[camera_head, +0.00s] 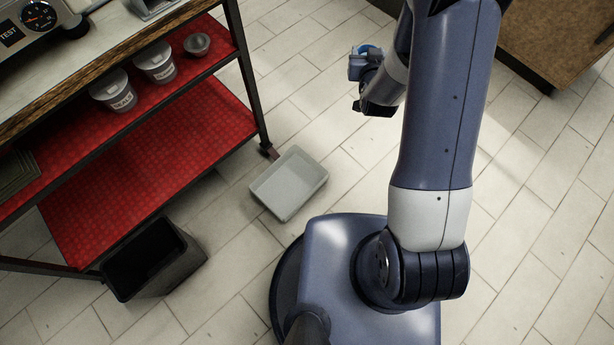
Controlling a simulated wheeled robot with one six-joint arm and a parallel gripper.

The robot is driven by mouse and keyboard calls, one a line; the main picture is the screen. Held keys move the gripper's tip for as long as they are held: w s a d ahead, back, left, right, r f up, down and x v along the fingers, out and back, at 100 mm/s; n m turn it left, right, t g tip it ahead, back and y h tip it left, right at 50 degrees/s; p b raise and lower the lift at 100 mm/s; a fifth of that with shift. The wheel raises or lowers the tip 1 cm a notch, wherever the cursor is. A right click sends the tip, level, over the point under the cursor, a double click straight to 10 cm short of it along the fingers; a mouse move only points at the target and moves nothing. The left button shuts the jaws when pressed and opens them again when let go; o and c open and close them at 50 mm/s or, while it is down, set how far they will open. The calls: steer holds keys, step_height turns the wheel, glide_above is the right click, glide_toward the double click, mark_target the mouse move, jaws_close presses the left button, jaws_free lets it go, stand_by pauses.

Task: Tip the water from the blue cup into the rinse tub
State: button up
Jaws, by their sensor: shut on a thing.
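My gripper (366,66) is at the top centre of the head view, above the floor. It is shut on the blue cup (361,49), of which only a small blue rim shows; the gripper hides the rest. I cannot see the water in it. A grey rectangular tub (290,183), which looks like the rinse tub, sits on the floor between the shelf rack and my base. The tub looks empty. The gripper and cup are apart from the tub, farther up and to the right in the picture.
A rack with red shelves (150,170) stands at left, holding two lidded tubs (113,93) and a small bowl (197,45). A black bin (153,259) stands at lower left. A brown cabinet (555,40) is at upper right. The tiled floor between is clear.

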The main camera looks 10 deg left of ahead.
steer(key=s+a+f+n+g+y+b, duration=0.25)
steer(key=s+a+f+b, duration=0.2)
steer(key=f+b, duration=1)
steer(key=s+a+f+n+g+y+b, duration=0.1)
steer(key=s+a+f+n+y+b, duration=0.5)
steer(key=f, duration=1.6)
steer(key=s+a+f+n+g+y+b, duration=0.15)
steer(key=a+f+b, duration=0.25)
steer(key=f+b, duration=1.2)
steer(key=w+a+f+n+g+h+p, duration=0.1)
steer(key=a+f+g+h+p, duration=0.1)
steer(key=a+h+p, duration=0.3)
steer(key=h, duration=0.3)
steer(key=shift+w+a+f+n+g, duration=0.35)
steer(key=shift+w+a+n+g, duration=0.05)
steer(key=h+p, duration=0.1)
steer(key=p, duration=0.4)
steer(key=h+p, duration=0.1)
steer(key=p, duration=0.4)
steer(key=h+p, duration=0.1)
steer(key=p, duration=0.4)
steer(key=shift+a+r+n+g, duration=0.25)
steer(key=shift+a+n+g, duration=0.05)
steer(key=shift+a+n, duration=0.1)
steer(key=shift+w+a+h, duration=0.1)
steer(key=shift+h, duration=0.5)
